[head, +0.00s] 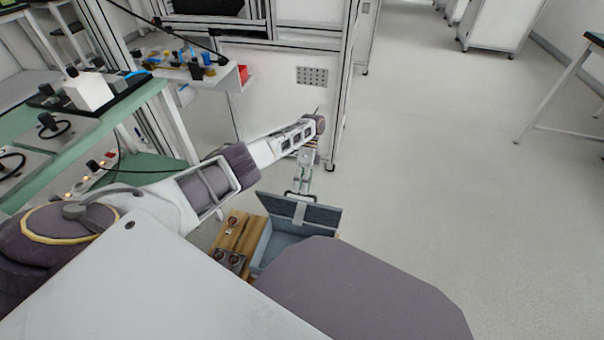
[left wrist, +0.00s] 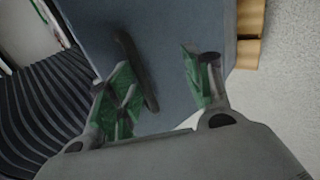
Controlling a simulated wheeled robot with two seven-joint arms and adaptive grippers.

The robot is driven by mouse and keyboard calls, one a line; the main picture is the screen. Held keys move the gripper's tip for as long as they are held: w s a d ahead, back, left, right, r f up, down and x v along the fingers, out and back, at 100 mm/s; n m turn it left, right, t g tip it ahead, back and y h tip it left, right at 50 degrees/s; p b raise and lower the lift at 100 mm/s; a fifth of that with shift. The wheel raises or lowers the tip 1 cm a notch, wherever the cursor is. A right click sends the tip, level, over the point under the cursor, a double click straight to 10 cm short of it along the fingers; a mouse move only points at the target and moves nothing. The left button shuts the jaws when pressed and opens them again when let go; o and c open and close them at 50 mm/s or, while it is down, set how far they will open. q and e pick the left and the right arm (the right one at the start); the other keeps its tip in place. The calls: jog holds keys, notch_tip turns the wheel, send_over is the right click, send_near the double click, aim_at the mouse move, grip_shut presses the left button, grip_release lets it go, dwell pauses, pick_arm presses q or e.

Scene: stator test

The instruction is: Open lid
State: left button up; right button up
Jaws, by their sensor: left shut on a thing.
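A blue-grey box (head: 263,249) stands low in the middle of the head view, partly hidden by my own body. Its lid (head: 322,217) is raised and tilted up from the box, so part of the inside shows. A dark handle (head: 290,194) is on the lid. My left gripper (head: 302,186) is at the lid's upper edge by the handle and is shut on the lid. In the left wrist view, the green-padded fingers (left wrist: 160,92) lie against the lid (left wrist: 90,25) around the handle (left wrist: 135,68); the exact contact is unclear. My right gripper is out of view.
A wooden stand (head: 242,228) with several round metal parts is beside the box. A green-edged workbench (head: 160,90) stands at left, a white cabinet (head: 270,95) behind my left arm. The floor (head: 450,170) to the right is clear.

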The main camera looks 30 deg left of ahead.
pick_arm(q)
jog(key=shift+f, duration=0.2)
notch_tip(320, 180, up, 10)
dwell(1.3)
jog(key=shift+s, duration=0.15)
dwell(0.5)
